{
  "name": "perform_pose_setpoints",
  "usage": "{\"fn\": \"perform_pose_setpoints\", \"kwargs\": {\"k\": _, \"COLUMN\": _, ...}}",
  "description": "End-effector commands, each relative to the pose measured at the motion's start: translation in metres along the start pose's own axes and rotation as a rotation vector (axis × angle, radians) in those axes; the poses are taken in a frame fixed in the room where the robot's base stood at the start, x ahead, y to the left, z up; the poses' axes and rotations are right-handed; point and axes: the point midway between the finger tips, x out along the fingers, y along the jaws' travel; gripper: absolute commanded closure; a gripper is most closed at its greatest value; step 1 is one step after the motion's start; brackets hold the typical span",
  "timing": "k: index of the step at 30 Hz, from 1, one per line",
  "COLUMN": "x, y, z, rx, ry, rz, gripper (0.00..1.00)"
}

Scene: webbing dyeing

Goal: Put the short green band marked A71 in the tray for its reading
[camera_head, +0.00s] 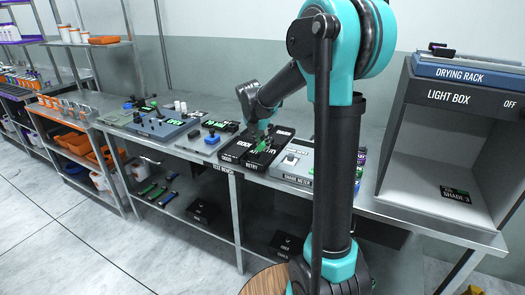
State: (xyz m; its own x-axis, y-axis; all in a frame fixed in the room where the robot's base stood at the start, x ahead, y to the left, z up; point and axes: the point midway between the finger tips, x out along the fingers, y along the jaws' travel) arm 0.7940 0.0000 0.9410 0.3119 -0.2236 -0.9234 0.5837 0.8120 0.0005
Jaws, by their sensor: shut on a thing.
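A short green band (263,146) is in my gripper (261,138), which is shut on it. The marking on the band is too small to read. The gripper points down over two black trays side by side on the bench. The left tray (234,150) has a front label too small to read surely. The right tray (258,163) has a label that reads RETRY. The band shows in front of the right tray, near the divide between the two. I cannot tell whether it touches the tray.
A grey shade meter (293,160) stands right of the trays. A blue device with a green display (152,123) and small items stand to the left. An open light box (440,150) is at the right end of the bench (385,209). My arm hides part of the bench.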

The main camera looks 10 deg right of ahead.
Motion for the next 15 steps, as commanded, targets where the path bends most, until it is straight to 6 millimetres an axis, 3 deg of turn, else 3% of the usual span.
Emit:
{"fn": "perform_pose_setpoints", "kwargs": {"k": 9, "x": 0.033, "y": 0.000, "z": -0.014, "rx": 0.000, "ry": 0.000, "rz": 0.000, "gripper": 1.00}}
{"fn": "perform_pose_setpoints", "kwargs": {"k": 15, "x": 0.036, "y": 0.000, "z": -0.015, "rx": 0.000, "ry": 0.000, "rz": 0.000, "gripper": 1.00}}
